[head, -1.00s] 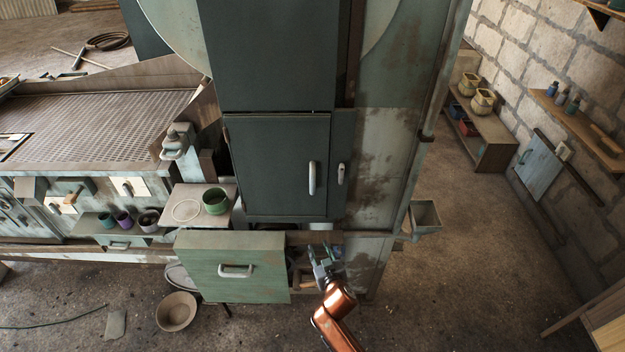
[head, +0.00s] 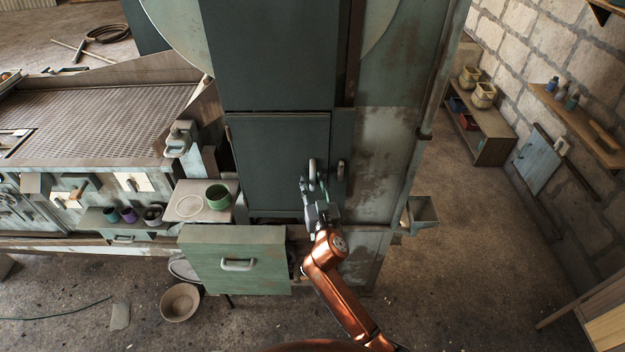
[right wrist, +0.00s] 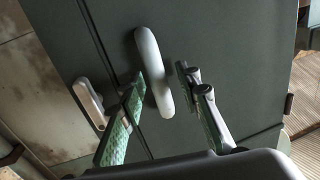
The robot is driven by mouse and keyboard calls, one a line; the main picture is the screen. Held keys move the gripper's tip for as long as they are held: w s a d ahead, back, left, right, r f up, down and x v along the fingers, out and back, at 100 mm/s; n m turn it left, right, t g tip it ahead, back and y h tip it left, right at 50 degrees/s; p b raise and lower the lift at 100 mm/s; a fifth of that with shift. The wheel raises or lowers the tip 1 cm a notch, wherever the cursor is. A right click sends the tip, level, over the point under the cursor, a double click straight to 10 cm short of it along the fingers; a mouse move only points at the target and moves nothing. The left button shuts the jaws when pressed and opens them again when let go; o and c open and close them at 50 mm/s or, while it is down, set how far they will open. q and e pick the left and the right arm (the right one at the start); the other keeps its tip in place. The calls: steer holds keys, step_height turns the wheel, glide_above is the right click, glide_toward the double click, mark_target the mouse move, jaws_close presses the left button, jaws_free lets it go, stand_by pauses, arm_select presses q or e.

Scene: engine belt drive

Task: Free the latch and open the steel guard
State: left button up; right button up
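The steel guard (head: 270,150) is a dark green door on the tall cabinet and looks shut. Its pale upright bar handle (head: 312,168) is near its right edge. The small grey latch (head: 341,169) is on the frame strip just right of the door, upright like the handle. Both show in the right wrist view: the handle (right wrist: 151,60) in the middle and the latch (right wrist: 88,102) at left. My right gripper (head: 313,184) is at the handle, open, with one finger on each side of it; I cannot tell whether they touch it. My left gripper is not in view.
A green drawer front (head: 235,262) stands out below the guard, left of my right arm. A small shelf (head: 186,209) with a green cup (head: 217,196) is left of the door. A metal hopper (head: 421,213) sticks out at right. The floor at right is open.

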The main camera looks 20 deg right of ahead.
steer(key=shift+w, duration=0.25)
jaws_close()
stand_by(0.6)
